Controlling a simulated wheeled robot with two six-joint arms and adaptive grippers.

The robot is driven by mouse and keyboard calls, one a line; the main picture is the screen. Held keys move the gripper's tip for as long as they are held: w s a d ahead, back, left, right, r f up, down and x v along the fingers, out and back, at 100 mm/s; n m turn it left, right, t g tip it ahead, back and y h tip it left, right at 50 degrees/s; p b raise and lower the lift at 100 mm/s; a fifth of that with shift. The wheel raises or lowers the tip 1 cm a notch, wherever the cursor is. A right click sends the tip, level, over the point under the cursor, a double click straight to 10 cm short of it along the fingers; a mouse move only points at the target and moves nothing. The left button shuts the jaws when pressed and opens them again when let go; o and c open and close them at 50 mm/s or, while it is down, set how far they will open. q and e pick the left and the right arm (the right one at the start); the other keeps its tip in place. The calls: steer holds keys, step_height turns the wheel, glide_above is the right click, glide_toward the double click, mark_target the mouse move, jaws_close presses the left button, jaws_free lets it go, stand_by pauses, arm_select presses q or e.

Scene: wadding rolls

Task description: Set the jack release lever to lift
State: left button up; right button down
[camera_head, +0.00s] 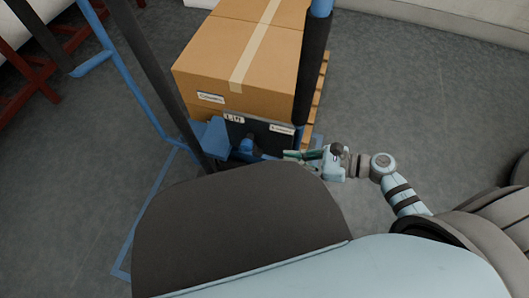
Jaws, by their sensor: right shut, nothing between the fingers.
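The blue pallet jack (214,138) stands ahead of me with its upright bars rising toward the camera. A dark panel (262,134) on it, in front of the box, carries small white labels; one seems to show letters. A small dark and blue part (249,146) below the labels may be the release lever, but its setting cannot be read. My right gripper (291,155) reaches in from the right, shut and empty, just right of this part. Contact cannot be judged. My left gripper is out of view.
A large taped cardboard box (238,60) sits on a wooden pallet (317,96) behind the panel. A red rack (48,85) stands at the far left. Blue floor lines (148,212) run at lower left. Grey floor (440,110) at right is clear.

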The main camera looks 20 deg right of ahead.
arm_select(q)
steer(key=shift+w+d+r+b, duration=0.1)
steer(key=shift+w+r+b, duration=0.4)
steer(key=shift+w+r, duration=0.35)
arm_select(e)
steer(key=r+x, duration=0.1)
steer(key=x, duration=0.7)
steer(key=shift+w, duration=0.2)
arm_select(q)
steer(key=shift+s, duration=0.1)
arm_select(e)
steer(key=shift+a+r, duration=0.15)
